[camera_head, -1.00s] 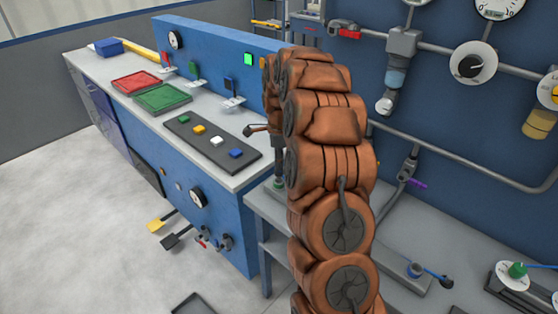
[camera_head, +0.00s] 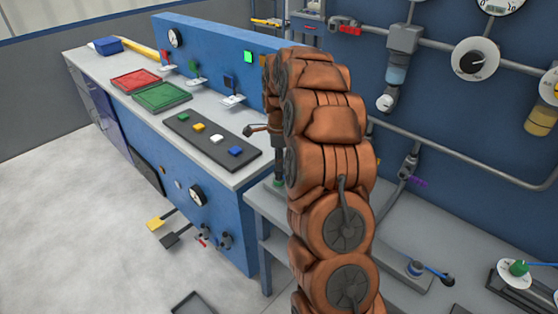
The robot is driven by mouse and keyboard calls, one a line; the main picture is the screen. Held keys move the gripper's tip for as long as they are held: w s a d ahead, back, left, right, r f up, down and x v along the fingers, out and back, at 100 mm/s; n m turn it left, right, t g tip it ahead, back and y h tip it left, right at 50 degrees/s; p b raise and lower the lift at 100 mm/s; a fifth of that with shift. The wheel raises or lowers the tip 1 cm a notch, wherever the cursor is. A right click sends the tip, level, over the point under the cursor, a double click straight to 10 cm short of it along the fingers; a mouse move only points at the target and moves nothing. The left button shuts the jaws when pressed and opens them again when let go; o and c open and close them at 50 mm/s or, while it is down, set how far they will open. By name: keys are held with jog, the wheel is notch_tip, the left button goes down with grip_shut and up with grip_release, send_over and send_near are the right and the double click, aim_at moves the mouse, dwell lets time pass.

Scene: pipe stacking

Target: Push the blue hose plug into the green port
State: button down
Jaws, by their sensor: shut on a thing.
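My gripper (camera_head: 277,147) points down at the bench edge, just left of my orange arm, which hides much of it. It is shut, but its fingertips and the blue hose plug in its grasp cannot be made out clearly. A short dark-ended piece sticks out to its left. A small green part (camera_head: 279,183), which looks like the green port, shows directly below the gripper on the grey lower bench. Whether plug and port touch cannot be told.
A blue fitting (camera_head: 415,268) with a short blue hose and dark end sits on the lower bench (camera_head: 400,225). A green-topped round fixture (camera_head: 518,268) stands at far right. The left counter holds a dark strip of coloured buttons (camera_head: 212,143) and a green tray (camera_head: 162,97). Pipes line the back wall.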

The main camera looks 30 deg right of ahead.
jog(key=shift+f+b, duration=0.7)
jog(key=shift+f, duration=0.25)
dwell(0.3)
jog(key=c, duration=0.9)
grip_release()
jog(key=shift+o, duration=0.2)
jog(key=shift+r, duration=0.15)
notch_tip(320, 180, up, 12)
jog(key=shift+f, duration=0.15)
